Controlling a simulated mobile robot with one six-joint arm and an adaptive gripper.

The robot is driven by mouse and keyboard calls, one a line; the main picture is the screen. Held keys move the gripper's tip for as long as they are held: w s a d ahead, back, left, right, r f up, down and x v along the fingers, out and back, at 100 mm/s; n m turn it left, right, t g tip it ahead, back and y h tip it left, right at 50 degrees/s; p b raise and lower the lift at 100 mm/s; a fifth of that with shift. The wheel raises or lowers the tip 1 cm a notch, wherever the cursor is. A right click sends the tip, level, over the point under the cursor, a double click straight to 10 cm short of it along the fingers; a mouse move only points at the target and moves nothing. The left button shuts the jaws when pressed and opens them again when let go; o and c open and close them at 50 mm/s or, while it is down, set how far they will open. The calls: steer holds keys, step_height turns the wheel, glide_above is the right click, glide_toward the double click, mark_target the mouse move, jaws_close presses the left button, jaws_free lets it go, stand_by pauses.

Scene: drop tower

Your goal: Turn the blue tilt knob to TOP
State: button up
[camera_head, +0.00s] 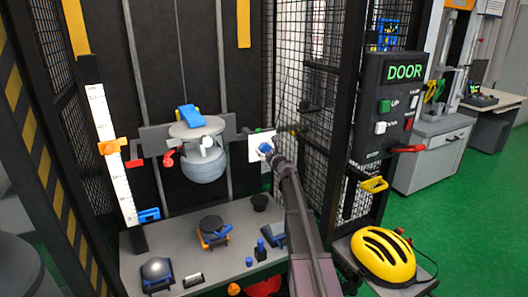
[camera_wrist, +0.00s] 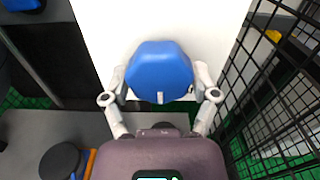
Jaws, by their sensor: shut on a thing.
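The blue tilt knob (camera_wrist: 159,70) fills the middle of the wrist view, in front of a white panel (camera_wrist: 105,25). A small pale mark shows at its lower edge. My gripper (camera_wrist: 160,82) has one finger on each side of the knob and is shut on it. In the head view the knob (camera_head: 265,148) is a small blue spot on the white panel (camera_head: 259,138), with my gripper (camera_head: 271,154) at it. I cannot read any TOP label on the panel, and the fingers hide the knob's sides.
A round headform (camera_head: 204,165) hangs left of the panel. Black mesh (camera_wrist: 280,110) stands close on the right. Below is a grey bench (camera_head: 180,262) with several small parts. A yellow helmet (camera_head: 383,257) and a DOOR control box (camera_head: 390,105) are at the right.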

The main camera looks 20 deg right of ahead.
steer(key=shift+m, duration=0.4)
steer(key=o, duration=1)
steer(key=shift+s, duration=0.1)
steer(key=s, duration=1.1)
steer(key=shift+s+d, duration=0.15)
steer(key=shift+s, duration=0.25)
